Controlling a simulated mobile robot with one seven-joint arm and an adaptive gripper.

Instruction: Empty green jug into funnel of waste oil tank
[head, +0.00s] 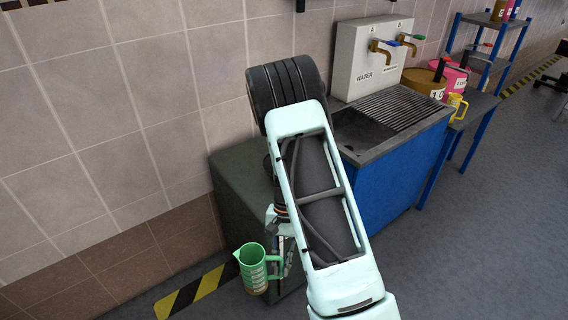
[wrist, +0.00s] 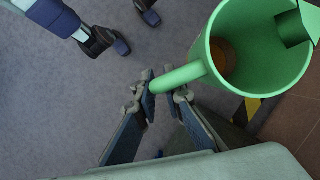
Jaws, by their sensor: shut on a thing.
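The green jug (head: 252,270) is at the lower left in the head view, roughly upright, with measuring marks on its side. My gripper (head: 284,262) is beside it, shut on its handle. In the wrist view the jug (wrist: 255,85) is seen from above, with some brown-orange liquid (wrist: 225,58) at the bottom. The gripper (wrist: 163,92) pinches the handle there. A dark green box-shaped tank (head: 236,190) stands by the wall behind the jug. It may be the waste oil tank. My arm covers most of its top, and I cannot make out a funnel.
A blue sink unit (head: 400,165) with two taps (head: 385,50) stands right of the tank. Beyond it a blue rack (head: 478,100) holds a yellow jug (head: 455,107) and coloured cans. A black-yellow floor stripe (head: 195,292) runs near the wall.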

